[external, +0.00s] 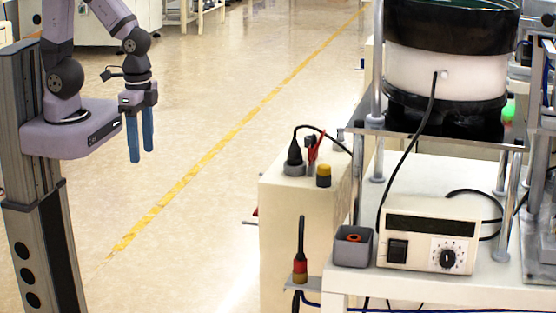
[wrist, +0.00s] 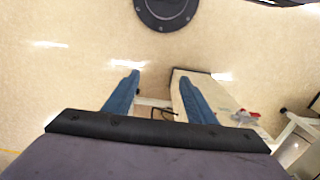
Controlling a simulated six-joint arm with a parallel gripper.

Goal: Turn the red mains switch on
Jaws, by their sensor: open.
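My gripper (external: 141,156) hangs at the upper left of the external view, blue fingers pointing down, open and empty over the floor. It is well to the left of the cabinet and bench. In the wrist view its fingers (wrist: 157,82) are spread apart. No clearly red mains switch shows. The cream control unit (external: 430,230) on the bench has a dark rocker switch (external: 398,250) and a black dial (external: 447,258); I cannot tell the rocker's position. A small reddish part (external: 256,211) shows at the cabinet's left edge, too small to identify.
A cream cabinet (external: 285,215) carries a black plug, red-handled tools (external: 311,147) and a yellow-black cylinder (external: 323,175). A red-yellow connector (external: 300,268) stands in front. A grey bin (external: 353,246) and bowl feeder (external: 445,75) are to its right. Floor between my arm and the cabinet is clear.

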